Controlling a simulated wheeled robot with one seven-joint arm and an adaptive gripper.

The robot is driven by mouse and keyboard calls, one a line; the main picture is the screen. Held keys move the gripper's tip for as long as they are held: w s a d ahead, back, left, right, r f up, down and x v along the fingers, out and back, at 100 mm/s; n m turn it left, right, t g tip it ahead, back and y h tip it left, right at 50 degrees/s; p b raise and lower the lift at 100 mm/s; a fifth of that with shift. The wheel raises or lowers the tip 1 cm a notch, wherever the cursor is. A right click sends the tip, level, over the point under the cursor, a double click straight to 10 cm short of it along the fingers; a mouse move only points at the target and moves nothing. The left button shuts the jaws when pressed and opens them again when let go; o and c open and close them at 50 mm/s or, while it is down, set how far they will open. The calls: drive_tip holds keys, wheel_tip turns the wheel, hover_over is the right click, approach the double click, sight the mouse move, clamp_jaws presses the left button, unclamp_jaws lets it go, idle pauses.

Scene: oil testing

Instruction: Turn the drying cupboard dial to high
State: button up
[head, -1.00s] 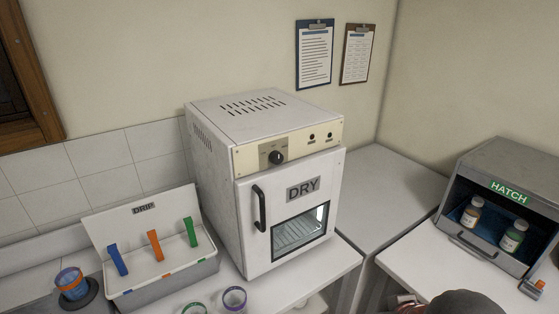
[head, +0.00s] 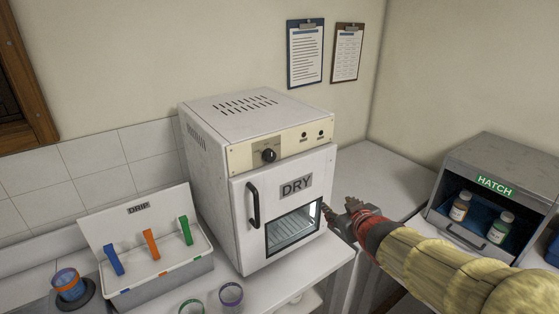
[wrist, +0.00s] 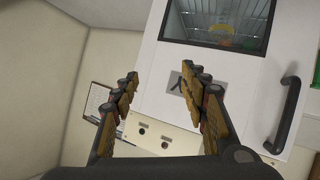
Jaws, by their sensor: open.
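The drying cupboard (head: 235,220) is a white box marked DRY, with its door closed. Its black round dial (head: 268,155) sits on the cream strip above the door; its exact setting is too small to read. My gripper (head: 338,211) is open and empty, in front of and right of the door's lower right, well below and right of the dial. In the wrist view, the open fingers (wrist: 162,76) point across the upside-down cupboard front (wrist: 160,98). The dial is not visible there; the gripper covers part of the control strip (wrist: 150,132).
A black vertical door handle (head: 253,204) stands out on the door's left. The grey hatch box (head: 490,150) with bottles is at right. The white drip tray (head: 150,262) is at left, and cups (head: 231,294) stand in front. The counter right of the cupboard (head: 375,170) is clear.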

drive_tip(key=w+a+r+n+t+y, duration=0.2)
drive_tip(key=a+r+y, duration=0.25)
drive_tip(key=a, duration=0.25)
drive_tip(key=n+y, duration=0.3)
drive_tip(key=y, duration=0.2)
approach(272, 157)
drive_tip(key=shift+m, duration=0.3)
drive_tip(key=shift+b+x, duration=0.55)
drive_tip(key=shift+x, duration=3.75)
drive_tip(key=shift+c, duration=1.3)
drive_tip(key=c, duration=0.8)
clamp_jaws()
